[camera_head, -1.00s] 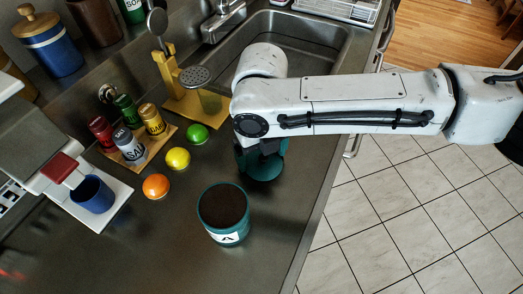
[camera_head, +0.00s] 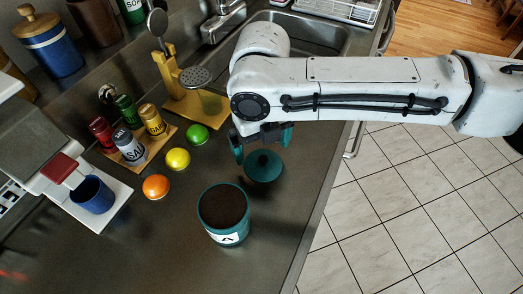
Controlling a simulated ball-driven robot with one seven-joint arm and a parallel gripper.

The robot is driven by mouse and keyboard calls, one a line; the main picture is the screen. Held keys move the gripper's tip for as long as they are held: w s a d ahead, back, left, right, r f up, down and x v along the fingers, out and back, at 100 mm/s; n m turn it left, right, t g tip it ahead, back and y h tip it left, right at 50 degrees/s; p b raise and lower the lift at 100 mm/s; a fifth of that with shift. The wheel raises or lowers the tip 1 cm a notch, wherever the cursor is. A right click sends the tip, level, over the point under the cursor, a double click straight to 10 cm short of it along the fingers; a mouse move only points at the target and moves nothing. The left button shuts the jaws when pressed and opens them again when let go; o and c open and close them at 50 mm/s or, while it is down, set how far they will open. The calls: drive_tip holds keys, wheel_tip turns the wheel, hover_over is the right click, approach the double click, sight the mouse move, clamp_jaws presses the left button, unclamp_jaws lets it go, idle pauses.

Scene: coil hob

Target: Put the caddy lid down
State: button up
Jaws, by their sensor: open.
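The teal caddy lid (camera_head: 264,167) with its dark round knob lies on the steel counter, knob up. My gripper (camera_head: 263,143) is just above and behind the lid, its teal-tipped fingers spread apart and clear of the knob. The open teal caddy (camera_head: 224,214), filled with dark brown contents and bearing a white label, stands in front and to the left of the lid.
A lime (camera_head: 197,135), a lemon (camera_head: 177,159) and an orange (camera_head: 156,187) lie to the left. Spice jars stand on a wooden board (camera_head: 163,138) behind them. A blue cup (camera_head: 92,195) stands at far left. The sink (camera_head: 310,33) is behind my arm. The counter's front edge is right of the lid.

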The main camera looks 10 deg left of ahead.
sight(262, 155)
wheel_tip(262, 155, up, 9)
idle(0.3)
drive_tip(key=shift+f, duration=0.1)
